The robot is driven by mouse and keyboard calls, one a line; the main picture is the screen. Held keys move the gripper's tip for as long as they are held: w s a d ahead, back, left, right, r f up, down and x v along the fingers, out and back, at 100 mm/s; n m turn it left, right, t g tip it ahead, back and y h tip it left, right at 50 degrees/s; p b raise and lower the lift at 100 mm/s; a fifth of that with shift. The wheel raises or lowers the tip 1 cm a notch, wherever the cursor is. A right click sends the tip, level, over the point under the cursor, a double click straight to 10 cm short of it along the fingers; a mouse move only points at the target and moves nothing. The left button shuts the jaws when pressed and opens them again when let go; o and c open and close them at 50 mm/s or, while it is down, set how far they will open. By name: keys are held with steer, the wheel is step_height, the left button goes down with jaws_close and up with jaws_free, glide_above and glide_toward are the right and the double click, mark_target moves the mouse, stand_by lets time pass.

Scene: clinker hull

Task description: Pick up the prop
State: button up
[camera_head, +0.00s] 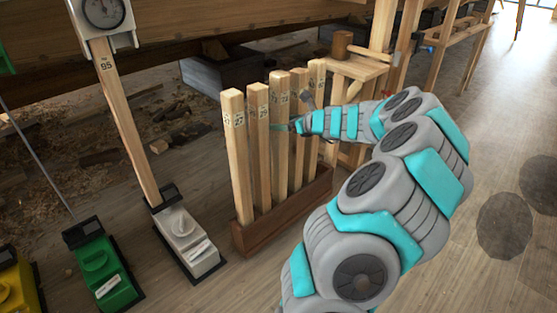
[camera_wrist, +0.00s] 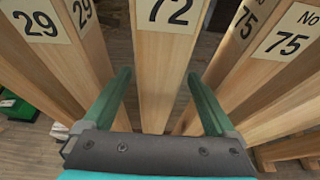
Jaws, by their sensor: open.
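Several square wooden props stand upright side by side in a brown wooden rack (camera_head: 249,236). Each has a pale number label near its top. In the wrist view the prop marked 72 (camera_wrist: 163,60) stands in the middle, between props marked 29 (camera_wrist: 40,55) on the left and 75 (camera_wrist: 262,62) on the right. My gripper (camera_wrist: 158,76) is open and empty, its two green fingers pointing at the 72 prop, one toward each side. I cannot tell how far they reach around it. In the head view my gripper (camera_head: 289,127) is at the upper part of the props, partly hidden among them.
Green (camera_head: 104,271) and yellow bases stand further left. A small wooden bench with a mallet (camera_head: 341,45) is behind the rack. Open floor lies right.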

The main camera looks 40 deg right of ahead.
steer(key=b+x, duration=0.1)
steer(key=x, duration=0.3)
steer(key=shift+w+a+f, duration=0.15)
steer(key=shift+w+f, duration=0.1)
steer(key=shift+c, duration=0.3)
jaws_close()
stand_by(0.6)
